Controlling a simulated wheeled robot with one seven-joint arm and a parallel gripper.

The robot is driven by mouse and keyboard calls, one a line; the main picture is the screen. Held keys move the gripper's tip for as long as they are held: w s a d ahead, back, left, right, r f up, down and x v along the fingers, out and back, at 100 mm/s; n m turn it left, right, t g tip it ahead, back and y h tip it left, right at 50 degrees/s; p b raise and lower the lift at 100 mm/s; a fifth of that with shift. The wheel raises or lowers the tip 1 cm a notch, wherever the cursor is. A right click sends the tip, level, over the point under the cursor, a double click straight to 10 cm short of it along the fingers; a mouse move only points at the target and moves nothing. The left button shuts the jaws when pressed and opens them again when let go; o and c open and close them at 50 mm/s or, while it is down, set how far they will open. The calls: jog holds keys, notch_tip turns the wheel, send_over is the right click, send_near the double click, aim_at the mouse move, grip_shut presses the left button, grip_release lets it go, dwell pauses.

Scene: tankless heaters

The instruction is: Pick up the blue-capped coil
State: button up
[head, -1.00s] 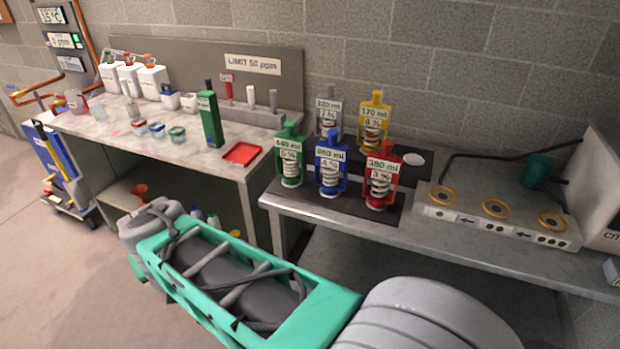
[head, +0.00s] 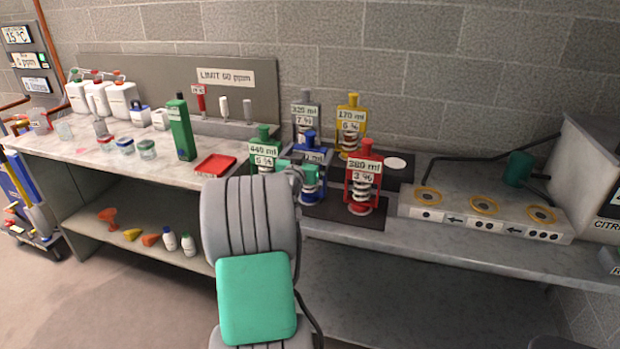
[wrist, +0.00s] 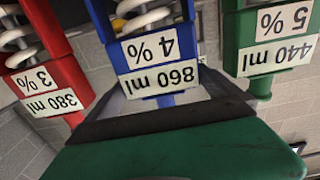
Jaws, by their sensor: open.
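The blue-capped coil (head: 310,188) stands on a dark mat on the grey bench, between the green-capped and red-capped coils. My gripper and arm partly cover it in the head view. In the wrist view the blue coil (wrist: 155,45), labelled 860 ml and 4 %, appears upside down in the middle. My gripper (wrist: 165,103) is open, with its dark fingers spread near the blue cap end. I cannot tell whether they touch it. In the head view only a teal part of my gripper (head: 297,165) shows, close in front of the blue coil.
The red-capped coil (head: 362,185) and green-capped coil (head: 263,160) stand close on either side. The grey-capped coil (head: 305,112) and yellow-capped coil (head: 350,125) stand behind. A ringed station (head: 480,215) is at the right; a red tray (head: 215,164) is at the left.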

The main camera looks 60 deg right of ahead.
jog(key=d, duration=0.4)
jog(key=shift+w+d+p, duration=0.1)
jog(key=shift+w+p, duration=0.2)
jog(key=shift+w, duration=0.1)
jog(key=shift+c, duration=0.4)
jog(key=c, duration=1.6)
jog(key=shift+r, duration=0.2)
jog(key=shift+c, duration=0.2)
